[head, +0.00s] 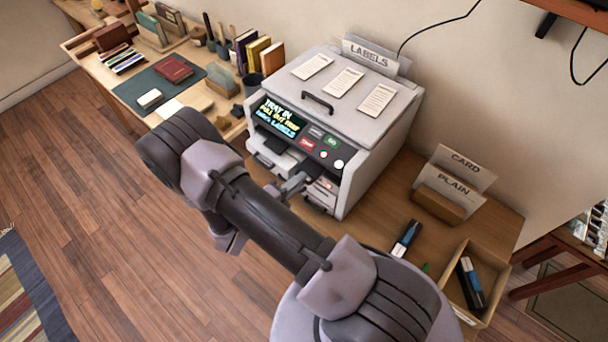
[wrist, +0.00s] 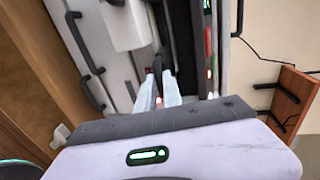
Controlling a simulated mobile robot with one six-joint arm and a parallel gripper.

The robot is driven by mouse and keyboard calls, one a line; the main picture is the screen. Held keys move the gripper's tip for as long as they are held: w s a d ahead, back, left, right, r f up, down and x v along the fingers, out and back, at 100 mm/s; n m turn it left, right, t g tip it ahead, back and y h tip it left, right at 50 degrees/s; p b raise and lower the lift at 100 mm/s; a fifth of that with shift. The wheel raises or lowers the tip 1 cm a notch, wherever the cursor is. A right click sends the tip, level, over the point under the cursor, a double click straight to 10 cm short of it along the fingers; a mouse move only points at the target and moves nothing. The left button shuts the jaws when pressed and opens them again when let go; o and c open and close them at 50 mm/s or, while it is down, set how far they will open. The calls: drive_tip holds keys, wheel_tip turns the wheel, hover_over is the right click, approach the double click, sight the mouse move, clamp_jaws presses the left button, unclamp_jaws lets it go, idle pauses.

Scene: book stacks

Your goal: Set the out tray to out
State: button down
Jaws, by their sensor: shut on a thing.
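The grey label printer (head: 345,110) stands on the wooden desk. Its screen (head: 280,118) shows "TRAY IN" above a line that seems to read "PULL OUT" and a line about labels. The out tray (head: 280,160) is the pale part in the front opening below the screen. My gripper (head: 292,187) is at the printer's front, partly hidden by my arm. In the wrist view its two pale fingers (wrist: 160,92) are close together on a small dark part (wrist: 157,72), seemingly the out tray's grip. The exact contact is hard to see.
Dark drawer handles (wrist: 85,55) are near my fingers. Label sheets (head: 345,80) lie on the printer's lid. CARD and PLAIN stock (head: 450,185) and an open box (head: 470,285) with cartridges are at right. Books and stationery (head: 175,70) fill the left desk. Floor at left is open.

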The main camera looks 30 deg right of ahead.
drive_tip(key=v, duration=0.2)
drive_tip(key=f+v, duration=0.1)
drive_tip(key=v, duration=0.2)
drive_tip(key=shift+a+f, duration=0.1)
drive_tip(key=shift+a, duration=0.15)
drive_tip(key=c, duration=1.5)
unclamp_jaws()
drive_tip(key=shift+s+a, duration=0.1)
drive_tip(key=shift+a, duration=0.05)
drive_tip(key=p+v, duration=0.2)
drive_tip(key=v, duration=1.5)
drive_tip(key=shift+a+p, duration=0.2)
drive_tip(key=shift+p, duration=0.1)
drive_tip(key=shift+s, duration=0.1)
